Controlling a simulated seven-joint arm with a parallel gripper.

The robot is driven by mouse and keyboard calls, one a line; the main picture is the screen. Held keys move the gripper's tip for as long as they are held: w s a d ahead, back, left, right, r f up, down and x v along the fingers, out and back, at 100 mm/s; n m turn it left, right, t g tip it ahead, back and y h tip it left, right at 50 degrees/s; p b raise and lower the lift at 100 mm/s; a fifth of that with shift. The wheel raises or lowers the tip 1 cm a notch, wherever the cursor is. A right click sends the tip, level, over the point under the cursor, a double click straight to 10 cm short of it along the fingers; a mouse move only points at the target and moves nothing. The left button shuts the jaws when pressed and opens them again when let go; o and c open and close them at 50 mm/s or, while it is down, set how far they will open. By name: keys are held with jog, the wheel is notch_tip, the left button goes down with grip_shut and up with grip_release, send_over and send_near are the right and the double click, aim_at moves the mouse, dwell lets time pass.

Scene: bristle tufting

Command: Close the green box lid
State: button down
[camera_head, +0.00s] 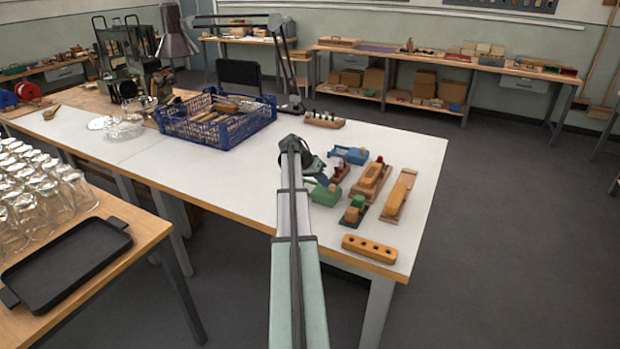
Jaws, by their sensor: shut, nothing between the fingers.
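A small green box (326,194) sits on the white table, just beyond and right of my arm. My gripper (320,178) is at the box's far left side, very near it. It is shut with nothing in it. My arm hides part of the box's left side. The picture is too small to tell the lid's exact angle or whether my gripper touches it.
A blue box (350,155) stands behind the green box. Wooden brush blocks (371,182) and a block with holes (370,248) lie to the right. A blue crate (217,118) of brushes stands back left. The table's left middle is clear.

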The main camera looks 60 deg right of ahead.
jog(key=shift+s, duration=0.6)
jog(key=shift+w, duration=0.1)
